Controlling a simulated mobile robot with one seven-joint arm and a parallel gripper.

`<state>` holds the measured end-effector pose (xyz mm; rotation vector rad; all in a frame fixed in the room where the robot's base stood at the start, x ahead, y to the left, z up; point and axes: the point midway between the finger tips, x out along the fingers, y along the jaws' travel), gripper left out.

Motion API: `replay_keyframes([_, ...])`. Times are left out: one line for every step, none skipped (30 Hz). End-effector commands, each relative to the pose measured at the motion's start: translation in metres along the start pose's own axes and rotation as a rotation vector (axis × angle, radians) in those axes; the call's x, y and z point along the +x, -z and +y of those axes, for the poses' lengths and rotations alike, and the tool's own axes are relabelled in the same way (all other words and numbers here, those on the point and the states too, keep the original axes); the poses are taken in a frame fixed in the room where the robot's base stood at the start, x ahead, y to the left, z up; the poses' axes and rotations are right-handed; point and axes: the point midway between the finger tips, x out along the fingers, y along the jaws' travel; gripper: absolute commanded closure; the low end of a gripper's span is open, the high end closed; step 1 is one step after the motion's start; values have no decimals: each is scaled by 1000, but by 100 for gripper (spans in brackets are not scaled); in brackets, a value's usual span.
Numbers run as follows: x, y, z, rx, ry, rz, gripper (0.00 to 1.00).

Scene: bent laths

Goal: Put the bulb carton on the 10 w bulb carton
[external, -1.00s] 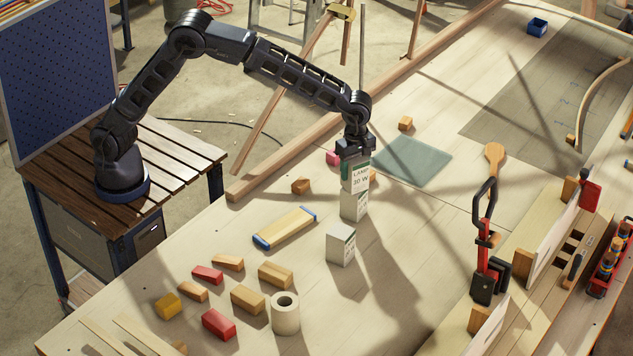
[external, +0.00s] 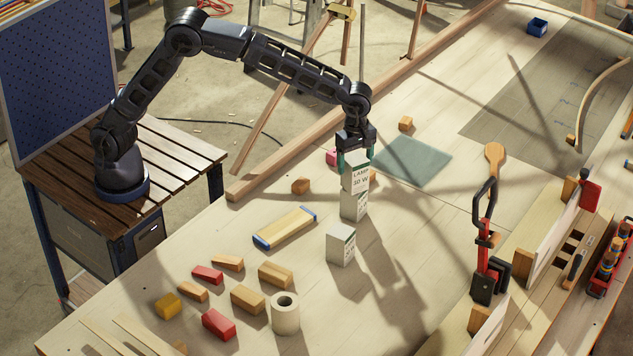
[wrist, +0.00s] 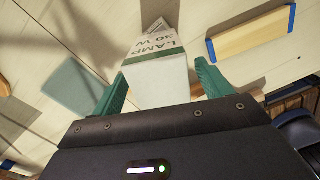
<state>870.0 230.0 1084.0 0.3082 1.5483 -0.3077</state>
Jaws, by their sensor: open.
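A white bulb carton (external: 355,175) with a green band and a label that seems to read "LAMP 30 W" stands upright on top of another pale carton (external: 354,207). The lower carton's wattage is too small to read. My gripper (external: 356,160) is open, its green fingers apart on either side of the upper carton's top. The upper carton (wrist: 160,75) also shows between the fingers in the wrist view, with a gap beside the right finger. A third similar carton (external: 340,244) stands on the table in front of the stack.
A wooden block with blue ends (external: 285,228) lies left of the stack. Several wood and red blocks and a pale roll (external: 285,313) are at the front left. A grey-green sheet (external: 412,160) lies behind right. A red-handled clamp (external: 484,255) stands at right.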

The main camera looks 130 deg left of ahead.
Motion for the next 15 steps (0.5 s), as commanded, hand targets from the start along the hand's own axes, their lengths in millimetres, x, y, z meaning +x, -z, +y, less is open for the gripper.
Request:
replay_keyframes([-11, -1, 0, 1, -2, -2, 22])
replay_keyframes([-17, 0, 0, 0, -2, -2, 22])
replay_keyframes([-25, 0, 0, 1, -2, -1, 22])
replay_keyframes([-31, 0, 0, 1, -2, -1, 22])
replay_keyframes([-37, -1, 0, 1, -2, -2, 22])
replay_keyframes([-44, 0, 0, 0, -2, -1, 22])
replay_keyframes([-50, 0, 0, 0, -1, -1, 22])
replay_keyframes([-56, 0, 0, 0, -2, -1, 22])
replay_keyframes([-62, 0, 1, 0, -2, -1, 22])
replay_keyframes([-67, 0, 0, 0, -2, -1, 22])
replay_keyframes([-71, 0, 0, 0, -2, -1, 22])
replay_keyframes([-75, 0, 0, 0, -1, -1, 22])
replay_keyframes([-78, 0, 0, 0, -1, 0, 22])
replay_keyframes([-82, 0, 0, 0, 0, 0, 22])
replay_keyframes([-85, 0, 0, 0, 0, 0, 22])
